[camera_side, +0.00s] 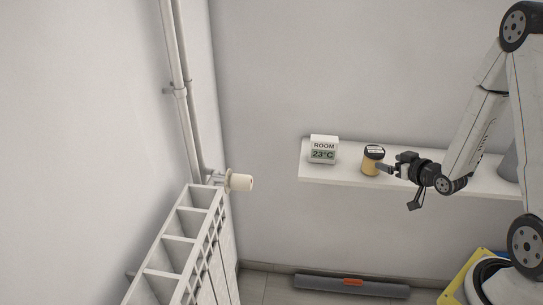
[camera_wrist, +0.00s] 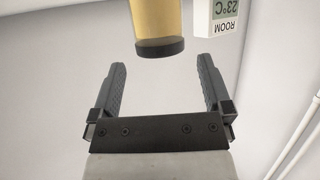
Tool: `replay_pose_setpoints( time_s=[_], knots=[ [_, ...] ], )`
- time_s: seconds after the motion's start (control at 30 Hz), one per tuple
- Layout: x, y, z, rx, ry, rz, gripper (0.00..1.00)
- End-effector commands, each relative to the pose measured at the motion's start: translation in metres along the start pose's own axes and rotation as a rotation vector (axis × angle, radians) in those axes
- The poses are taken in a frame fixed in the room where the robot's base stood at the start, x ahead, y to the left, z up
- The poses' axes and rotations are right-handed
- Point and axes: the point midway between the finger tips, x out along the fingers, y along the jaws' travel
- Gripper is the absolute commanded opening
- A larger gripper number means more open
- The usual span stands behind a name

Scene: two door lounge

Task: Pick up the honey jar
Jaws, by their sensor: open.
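The honey jar (camera_side: 371,162) is a small amber jar with a dark lid, standing upright on a white wall shelf (camera_side: 335,176). In the wrist view the honey jar (camera_wrist: 157,22) shows upside down at the top, with its dark lid toward my gripper. My gripper (camera_side: 388,169) is just right of the jar in the side view. In the wrist view my gripper (camera_wrist: 163,75) has its two fingers spread wide and nothing between them. The jar lies beyond the fingertips, roughly centred between them.
A room thermometer (camera_side: 324,150) reading 23°C stands on the shelf left of the jar; the thermometer also shows in the wrist view (camera_wrist: 220,15). A grey object (camera_side: 509,163) is at the shelf's right. A radiator (camera_side: 185,250) with a valve and pipes is at left.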

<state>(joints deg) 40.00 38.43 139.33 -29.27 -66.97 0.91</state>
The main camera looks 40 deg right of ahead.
Motion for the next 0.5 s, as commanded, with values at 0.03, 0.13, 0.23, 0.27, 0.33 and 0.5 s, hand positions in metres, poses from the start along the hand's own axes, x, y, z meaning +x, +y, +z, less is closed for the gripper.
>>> replay_pose_setpoints(
  time_s=[0.03,0.13,0.23,0.27,0.33,0.5],
  knots=[
    [0.000,0.002,0.000,0.004,0.009,0.002,1.00],
    [-0.001,0.003,0.000,0.006,0.019,0.001,1.00],
    [0.000,0.003,0.000,0.005,0.020,0.001,1.00],
    [0.000,0.003,0.000,0.005,0.020,0.001,1.00],
    [0.003,0.003,0.000,0.005,0.019,0.000,1.00],
    [0.016,0.002,0.000,0.004,0.018,-0.001,1.00]
  ],
)
